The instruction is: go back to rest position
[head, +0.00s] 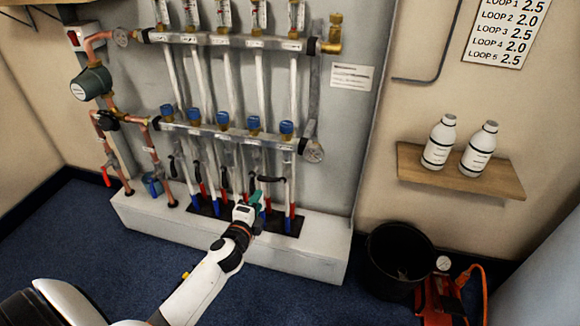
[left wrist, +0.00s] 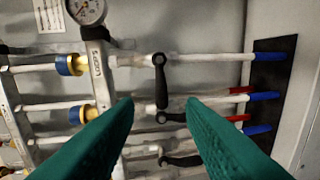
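Beyond the fingertips a black lever handle (left wrist: 161,82) shows on a pipe, with more levers lower in the picture. Whether the fingers touch a lever cannot be told. The blue valve caps (head: 223,119) sit along the lower bar. My right gripper is in neither view.
A white plinth (head: 312,248) juts out under the manifold. To the right are a wooden shelf (head: 415,172) with two white bottles (head: 439,142), a black bucket (head: 385,285) and a red pump (head: 435,300). The blue floor (head: 75,235) at the left is clear.

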